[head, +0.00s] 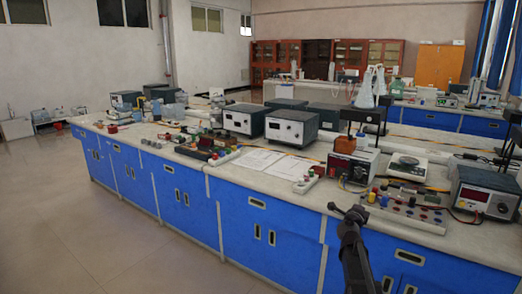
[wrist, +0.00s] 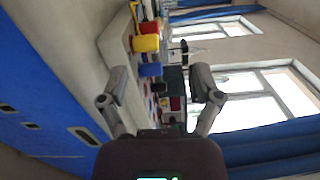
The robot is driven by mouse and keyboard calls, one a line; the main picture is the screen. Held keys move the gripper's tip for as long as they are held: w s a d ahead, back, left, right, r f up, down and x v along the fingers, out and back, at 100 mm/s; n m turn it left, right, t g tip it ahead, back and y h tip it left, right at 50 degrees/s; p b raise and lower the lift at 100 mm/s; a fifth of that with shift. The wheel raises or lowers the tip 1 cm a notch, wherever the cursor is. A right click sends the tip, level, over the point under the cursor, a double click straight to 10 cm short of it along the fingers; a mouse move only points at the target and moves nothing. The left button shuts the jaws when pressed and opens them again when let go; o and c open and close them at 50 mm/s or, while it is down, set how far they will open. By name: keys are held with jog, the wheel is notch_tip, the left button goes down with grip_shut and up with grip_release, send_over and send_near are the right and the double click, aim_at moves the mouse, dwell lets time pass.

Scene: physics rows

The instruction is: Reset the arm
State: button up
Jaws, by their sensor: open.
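My gripper (head: 347,211) shows in the head view at the lower right, in front of the long lab bench (head: 268,198) and near its front edge. In the wrist view my gripper (wrist: 160,82) has its two grey fingers spread apart with nothing between them. It touches nothing that I can see. The wrist picture is turned sideways, with the blue cabinet fronts (wrist: 40,90) at the left and bright windows (wrist: 265,95) at the right. Most of my arm is outside the head view.
Instrument boxes (head: 291,127), a power supply (head: 484,193), a component board (head: 410,207) and papers (head: 255,160) stand or lie on the bench. Yellow and red parts (wrist: 146,43) show beyond the fingers in the wrist view. The floor (head: 70,220) at the left is clear.

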jog(key=s+a+f+n+t+y, duration=0.1)
jog(key=s+a+n+t+y, duration=0.1)
jog(key=a+n+y, duration=0.95)
jog(key=s+a+f+n+g+y, duration=0.1)
jog(key=s+a+f+n+g, duration=0.2)
jog(key=a+f+n, duration=0.15)
jog(key=s+a+f+n+g+y, duration=0.2)
jog(key=s+a+f+n, duration=0.15)
jog(key=a, duration=0.25)
jog(key=s+d+f+n+g+h, duration=0.1)
jog(key=s+f+n+g+h, duration=0.15)
jog(key=s+f+g, duration=0.65)
jog(key=s+d+n+g+h, duration=0.1)
jog(key=s+n+g+h, duration=0.15)
jog(key=s, duration=1.15)
notch_tip(320, 180, up, 22)
jog(key=p, duration=2.2)
jog(key=shift+f+n+g, duration=0.25)
jog(key=shift+n+g, duration=0.2)
jog(key=shift+s, duration=0.1)
jog(key=c, duration=0.3)
jog(key=shift+c, duration=0.2)
